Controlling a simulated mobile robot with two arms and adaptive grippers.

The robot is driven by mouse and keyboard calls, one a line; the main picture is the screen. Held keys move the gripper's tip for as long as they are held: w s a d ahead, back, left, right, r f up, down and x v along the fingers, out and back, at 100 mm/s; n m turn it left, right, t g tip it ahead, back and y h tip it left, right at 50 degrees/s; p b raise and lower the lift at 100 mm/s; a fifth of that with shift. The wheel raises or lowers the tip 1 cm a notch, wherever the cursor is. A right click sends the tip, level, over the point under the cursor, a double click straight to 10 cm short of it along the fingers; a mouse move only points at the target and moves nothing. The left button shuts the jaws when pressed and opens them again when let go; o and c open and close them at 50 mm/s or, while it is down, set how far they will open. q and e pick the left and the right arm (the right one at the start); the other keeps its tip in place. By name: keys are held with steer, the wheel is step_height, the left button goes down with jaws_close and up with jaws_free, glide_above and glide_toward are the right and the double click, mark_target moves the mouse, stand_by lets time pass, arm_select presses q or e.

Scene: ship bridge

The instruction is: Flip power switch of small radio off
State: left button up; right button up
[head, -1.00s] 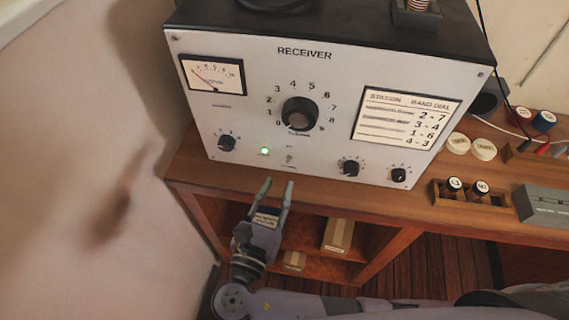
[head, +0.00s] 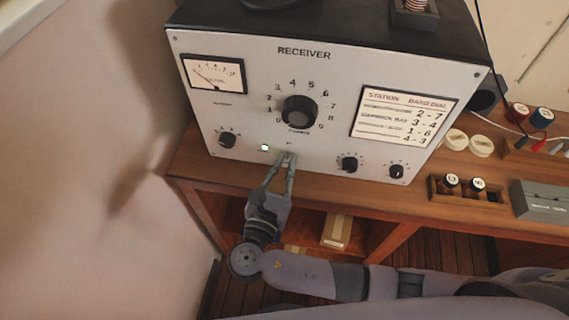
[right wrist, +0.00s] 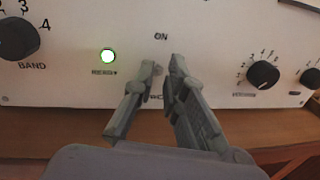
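The small radio is a white-faced receiver (head: 340,70) in a dark case on a wooden desk. Its green light (head: 265,147) is lit; it also shows in the right wrist view (right wrist: 107,56). The power switch sits right of that light, under the "ON" label (right wrist: 161,37); my fingers hide it. My right gripper (head: 284,156) is at the panel's lower edge, its fingertips over the switch spot. In the right wrist view its fingertips (right wrist: 164,66) stand a small gap apart. I cannot tell whether they touch the switch. My left gripper is not in view.
Knobs flank the switch: the band knob (head: 227,140) at left and a volume knob (head: 349,164) at right. The large tuning knob (head: 298,111) is above. A wooden holder with dark-sided plugs (head: 453,181) and a grey box (head: 541,203) lie right on the desk.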

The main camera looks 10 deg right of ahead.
jaws_close()
steer(key=shift+f, duration=0.1)
steer(key=shift+f+t+h+b, duration=0.4)
steer(key=shift+b, duration=0.45)
steer(key=f+t+h+b, duration=0.1)
steer(key=t+b, duration=0.1)
steer(key=b, duration=0.1)
steer(key=f+m+t+h+b, duration=0.1)
steer(key=t+b, duration=0.1)
steer(key=b, duration=0.2)
steer(key=shift+w, duration=0.1)
steer(key=shift+r+t+h+b, duration=0.15)
steer(key=shift+t+h+b, duration=0.35)
steer(key=shift+b, duration=0.6)
steer(key=shift+o, duration=2.1)
jaws_free()
steer(key=shift+d+r, duration=0.1)
